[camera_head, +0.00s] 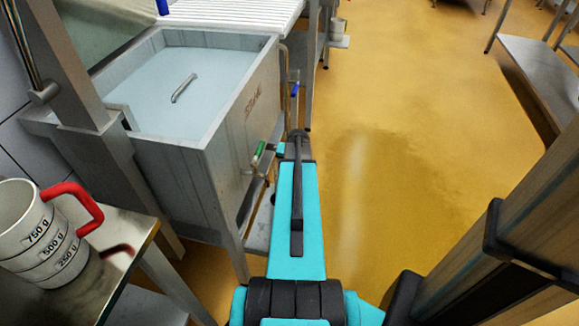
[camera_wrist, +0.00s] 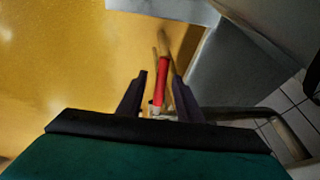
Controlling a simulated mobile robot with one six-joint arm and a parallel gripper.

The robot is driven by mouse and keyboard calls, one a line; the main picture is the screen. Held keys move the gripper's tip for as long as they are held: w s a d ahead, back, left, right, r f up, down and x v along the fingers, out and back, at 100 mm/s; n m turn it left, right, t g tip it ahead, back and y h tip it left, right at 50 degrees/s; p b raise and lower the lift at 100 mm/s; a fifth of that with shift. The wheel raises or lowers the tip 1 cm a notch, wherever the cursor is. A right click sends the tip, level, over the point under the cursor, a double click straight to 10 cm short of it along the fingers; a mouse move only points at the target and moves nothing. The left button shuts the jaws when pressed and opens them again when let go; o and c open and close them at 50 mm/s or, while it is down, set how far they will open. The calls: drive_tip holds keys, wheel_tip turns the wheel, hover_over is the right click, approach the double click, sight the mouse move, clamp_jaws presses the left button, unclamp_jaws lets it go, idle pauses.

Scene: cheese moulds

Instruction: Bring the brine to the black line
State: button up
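A grey open vat (camera_head: 200,178) at the upper left of the head view holds pale blue brine (camera_head: 160,95). A curved metal handle (camera_head: 184,87) shows in the brine. I cannot make out a black line. Valves with a green lever (camera_head: 258,153) and a blue lever (camera_head: 295,89) are along the vat's right side. My gripper (camera_head: 297,135) is low beside that side. In the wrist view my gripper (camera_wrist: 159,82) is open, with its dark fingers on either side of a red lever (camera_wrist: 162,75). Gaps show beside the lever; contact is not visible. The red lever is hidden in the head view.
A white cup (camera_head: 42,235) with gram marks and a red handle stands on a metal table (camera_head: 115,262) at the lower left. A ribbed white surface (camera_head: 235,14) lies beyond the vat. A metal shelf (camera_head: 540,68) is at the right. Yellow floor (camera_head: 410,110) is clear between.

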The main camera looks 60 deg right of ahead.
drive_tip(key=p+v, duration=0.2)
drive_tip(key=v, duration=1.1)
drive_tip(key=shift+a+r+p, duration=0.2)
drive_tip(key=shift+r+p, duration=0.15)
drive_tip(key=shift+p, duration=0.05)
drive_tip(key=shift+s, duration=0.1)
idle(1.4)
